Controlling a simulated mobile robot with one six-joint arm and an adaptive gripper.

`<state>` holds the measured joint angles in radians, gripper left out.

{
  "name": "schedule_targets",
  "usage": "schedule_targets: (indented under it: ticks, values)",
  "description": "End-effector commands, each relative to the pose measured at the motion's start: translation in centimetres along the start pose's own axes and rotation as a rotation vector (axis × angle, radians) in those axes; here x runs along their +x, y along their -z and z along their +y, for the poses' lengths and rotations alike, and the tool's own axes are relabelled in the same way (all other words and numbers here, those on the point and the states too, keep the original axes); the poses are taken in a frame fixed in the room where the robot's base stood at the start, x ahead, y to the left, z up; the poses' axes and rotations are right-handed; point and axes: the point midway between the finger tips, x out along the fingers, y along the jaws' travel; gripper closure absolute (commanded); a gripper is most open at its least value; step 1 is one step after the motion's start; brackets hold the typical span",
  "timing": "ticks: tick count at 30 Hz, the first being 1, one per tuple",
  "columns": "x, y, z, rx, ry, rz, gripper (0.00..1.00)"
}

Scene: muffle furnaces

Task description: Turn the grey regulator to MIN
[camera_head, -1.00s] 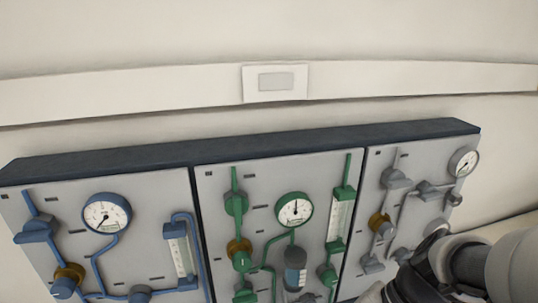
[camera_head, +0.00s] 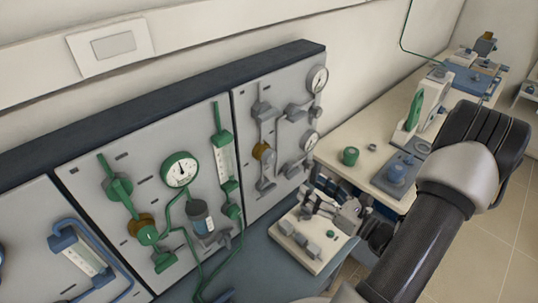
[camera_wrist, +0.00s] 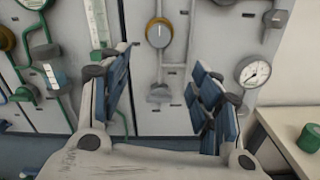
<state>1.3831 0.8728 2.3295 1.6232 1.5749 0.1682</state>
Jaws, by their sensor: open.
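The grey panel (camera_head: 278,100) is the rightmost of the wall panels in the head view. Its grey regulator (camera_head: 267,156), a round grey knob with a brass ring, sits on the left pipe. In the wrist view the regulator (camera_wrist: 159,33) faces me at top centre, with a pale mark pointing up. My gripper (camera_wrist: 163,60) is open and empty, its blue-padded fingers apart, below the regulator in the picture and not touching it. In the head view my gripper (camera_head: 332,200) is low, right of the grey panel's lower edge, partly hidden among other parts. MIN lettering is not readable.
Two grey-panel gauges (camera_head: 317,79) (camera_head: 309,141) are at right; the lower one (camera_wrist: 253,72) is close to my right finger in the wrist view. The green panel (camera_head: 150,160) is to the left. A bench (camera_head: 352,132) with a green jar (camera_head: 350,156) stands right.

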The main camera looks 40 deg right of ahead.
Motion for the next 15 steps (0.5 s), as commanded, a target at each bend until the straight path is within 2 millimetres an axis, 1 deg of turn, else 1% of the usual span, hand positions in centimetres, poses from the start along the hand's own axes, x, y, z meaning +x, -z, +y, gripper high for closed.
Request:
schedule_targets:
  ticks: [5, 15]
  values:
    - [2.3, 0.1, 0.1, -0.001, -0.006, 0.001, 0.42]
    - [9.7, 0.2, 0.3, -0.003, -0.009, 0.003, 0.42]
